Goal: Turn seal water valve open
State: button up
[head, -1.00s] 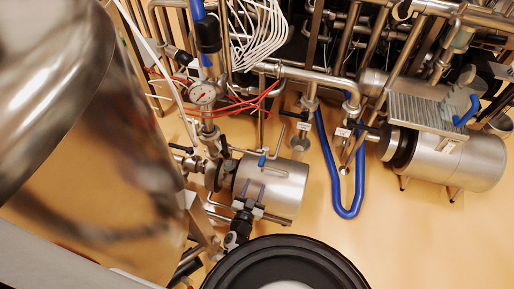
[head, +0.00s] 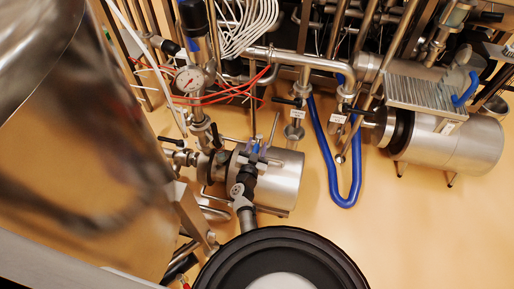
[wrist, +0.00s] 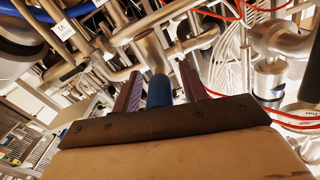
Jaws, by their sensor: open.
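The seal water valve's blue handle (head: 255,152) sits on thin piping over the steel pump cylinder (head: 284,182) in the head view. My gripper (head: 259,146) is open at this handle, its body partly covering it. In the wrist view the blue handle (wrist: 159,92) stands between the two purple fingers of my gripper (wrist: 160,76). Gaps show on both sides, so the fingers are around it but not closed on it. The valve body under the handle is hard to make out.
A pressure gauge (head: 190,80) with red cables is up and left of the handle. A blue hose (head: 346,200) loops down to the right. A second steel cylinder (head: 465,148) is at the far right. A large shiny vessel (head: 80,140) fills the left. Pipes crowd the back.

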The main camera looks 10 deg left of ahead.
jog(key=shift+w, duration=0.2)
grip_shut()
dwell(0.3)
